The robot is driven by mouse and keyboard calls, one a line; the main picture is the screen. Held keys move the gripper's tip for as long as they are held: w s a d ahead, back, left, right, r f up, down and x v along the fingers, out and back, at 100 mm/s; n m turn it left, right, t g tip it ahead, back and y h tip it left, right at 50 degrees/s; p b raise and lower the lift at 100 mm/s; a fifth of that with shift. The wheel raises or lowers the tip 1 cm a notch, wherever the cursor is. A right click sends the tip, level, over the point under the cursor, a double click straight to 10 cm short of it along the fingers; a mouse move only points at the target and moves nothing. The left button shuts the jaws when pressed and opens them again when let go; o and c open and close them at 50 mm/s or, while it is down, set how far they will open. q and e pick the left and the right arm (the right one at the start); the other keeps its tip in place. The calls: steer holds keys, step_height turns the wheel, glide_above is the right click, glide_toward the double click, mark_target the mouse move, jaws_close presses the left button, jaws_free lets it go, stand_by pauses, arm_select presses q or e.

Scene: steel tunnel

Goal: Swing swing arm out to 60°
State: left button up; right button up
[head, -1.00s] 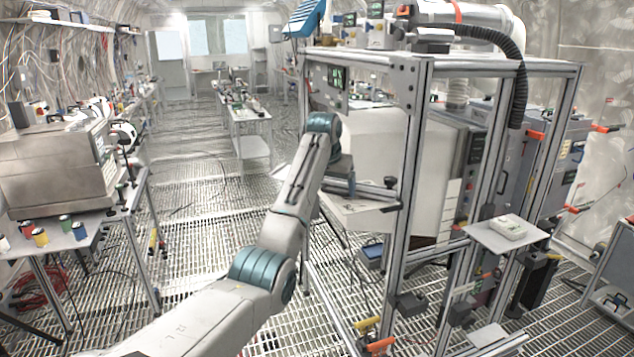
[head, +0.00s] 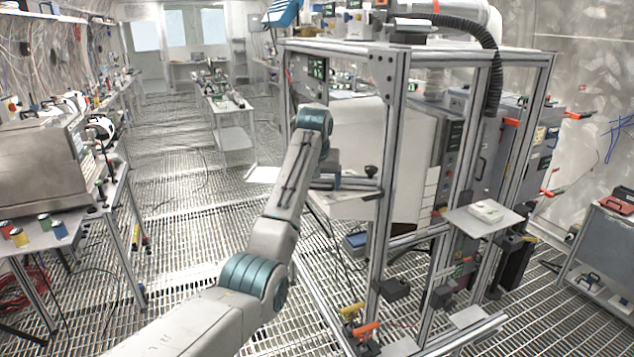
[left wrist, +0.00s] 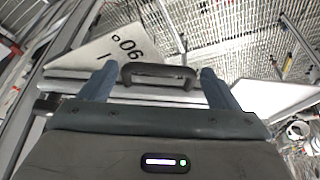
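The swing arm is a grey bar (head: 350,184) on the side of the metal frame, in front of a white plate. In the left wrist view the bar (left wrist: 75,87) crosses behind a black handle (left wrist: 158,76), and the plate (left wrist: 105,52) carries the mark 90. My left gripper (left wrist: 157,72) has its two blue-grey fingers apart, one at each end of the handle, with narrow gaps. In the head view my left gripper (head: 328,165) is at the bar, and its fingertips are partly hidden. The bar's exact angle cannot be read. My right gripper is not in view.
An aluminium frame post (head: 389,180) stands close to the right of my left arm. A small shelf (head: 482,218) sticks out farther right. A bench (head: 75,235) with coloured cups stands at the left. The grating floor (head: 190,240) between is mostly clear.

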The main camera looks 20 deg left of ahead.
arm_select(q)
steer(key=o, duration=0.3)
steer(key=shift+s+r+b, duration=0.1)
steer(key=shift+r+b, duration=0.15)
steer(key=shift+b, duration=0.05)
steer(key=shift+b+v, duration=0.35)
steer(key=shift+v, duration=4.8)
steer(key=shift+d, duration=0.1)
steer(key=shift+f, duration=0.1)
